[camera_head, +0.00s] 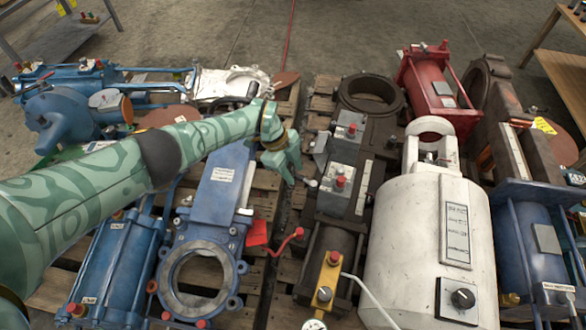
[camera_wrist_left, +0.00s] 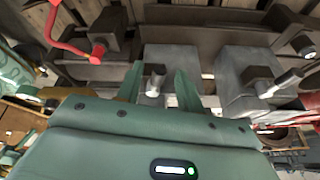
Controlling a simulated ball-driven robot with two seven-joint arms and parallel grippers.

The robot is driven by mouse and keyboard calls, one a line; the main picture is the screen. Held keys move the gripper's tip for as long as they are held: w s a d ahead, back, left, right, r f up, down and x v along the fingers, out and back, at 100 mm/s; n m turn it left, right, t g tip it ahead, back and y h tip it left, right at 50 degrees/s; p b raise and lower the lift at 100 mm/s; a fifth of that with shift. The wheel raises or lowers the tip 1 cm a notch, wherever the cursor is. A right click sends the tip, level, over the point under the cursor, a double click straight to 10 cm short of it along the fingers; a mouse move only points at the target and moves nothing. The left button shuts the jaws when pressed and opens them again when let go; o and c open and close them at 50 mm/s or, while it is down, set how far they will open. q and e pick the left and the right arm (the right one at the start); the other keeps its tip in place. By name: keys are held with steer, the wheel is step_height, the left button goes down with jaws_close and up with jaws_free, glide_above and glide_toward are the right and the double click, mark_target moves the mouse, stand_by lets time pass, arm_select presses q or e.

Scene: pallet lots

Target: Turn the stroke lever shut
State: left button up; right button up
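My left gripper (camera_head: 293,170) reaches in from the left over the gap between two pallets, beside grey valve blocks (camera_head: 334,198). In the left wrist view its two fingers (camera_wrist_left: 159,84) are apart, with a small light-tipped lever (camera_wrist_left: 155,80) showing between them in front of a grey block. I cannot tell whether the fingers touch it. A small lever with a pale knob (camera_head: 312,183) sticks out left of the grey block in the head view. A red bent lever (camera_head: 284,243) is nearer the front; it also shows in the left wrist view (camera_wrist_left: 66,38). No label naming the stroke lever is readable. My right gripper is out of view.
A blue gate valve (camera_head: 222,190) with a red tag lies left of the gripper. A large white cylinder (camera_head: 410,225) stands to the right, with a white lever (camera_head: 370,298) beside it. Blue, red and brown machine parts crowd the pallets. Bare floor lies behind.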

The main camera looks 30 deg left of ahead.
arm_select(q)
jaws_close()
steer(key=shift+w, duration=0.1)
steer(key=shift+w+m+g, duration=0.3)
steer(key=shift+m, duration=0.4)
steer(key=shift+o, duration=0.7)
jaws_free()
